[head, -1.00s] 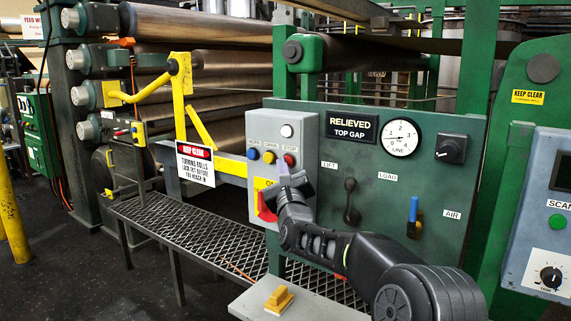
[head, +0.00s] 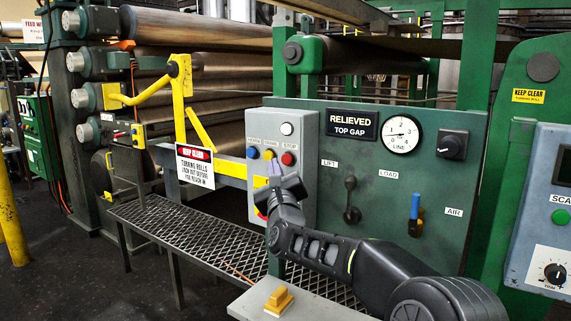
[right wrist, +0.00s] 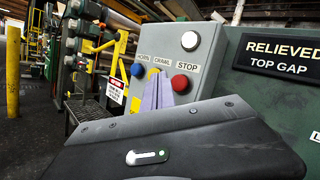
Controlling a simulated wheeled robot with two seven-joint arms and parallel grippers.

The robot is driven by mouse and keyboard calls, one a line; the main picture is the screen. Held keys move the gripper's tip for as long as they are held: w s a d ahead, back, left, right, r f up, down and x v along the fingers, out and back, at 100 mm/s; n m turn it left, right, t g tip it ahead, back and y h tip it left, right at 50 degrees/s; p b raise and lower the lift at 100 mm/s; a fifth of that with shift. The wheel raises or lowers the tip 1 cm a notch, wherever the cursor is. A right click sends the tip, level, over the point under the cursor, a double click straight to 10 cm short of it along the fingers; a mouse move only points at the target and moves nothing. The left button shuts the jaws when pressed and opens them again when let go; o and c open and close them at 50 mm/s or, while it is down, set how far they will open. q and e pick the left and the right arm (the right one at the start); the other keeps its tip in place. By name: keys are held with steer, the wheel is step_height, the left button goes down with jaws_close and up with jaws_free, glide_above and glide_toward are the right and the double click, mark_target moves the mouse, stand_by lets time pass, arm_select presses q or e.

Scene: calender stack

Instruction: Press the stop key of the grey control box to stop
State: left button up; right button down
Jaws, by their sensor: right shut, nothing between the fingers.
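The grey control box (head: 296,190) is mounted at the left of a green panel. Its red stop key (head: 288,159) sits right of a yellow crawl key (head: 269,154) and a blue horn key (head: 252,152). The red stop key also shows in the right wrist view (right wrist: 181,83), under the STOP label. My right gripper (head: 273,168) is shut and empty. Its pale fingertips are below the yellow key, lower and left of the stop key. In the right wrist view the fingers (right wrist: 158,92) appear between the blue and red keys. My left gripper is out of view.
A white button (head: 286,129) is above the keys. The green panel (head: 325,222) carries a gauge (head: 401,136), a knob (head: 452,147) and levers. A warning sign (head: 195,166) hangs left of the box. A yellow block (head: 279,301) lies on a grey ledge below.

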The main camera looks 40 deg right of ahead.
steer(key=a, duration=0.1)
steer(key=s+a+b, duration=0.1)
steer(key=a, duration=0.1)
steer(key=shift+a, duration=0.1)
stand_by(0.8)
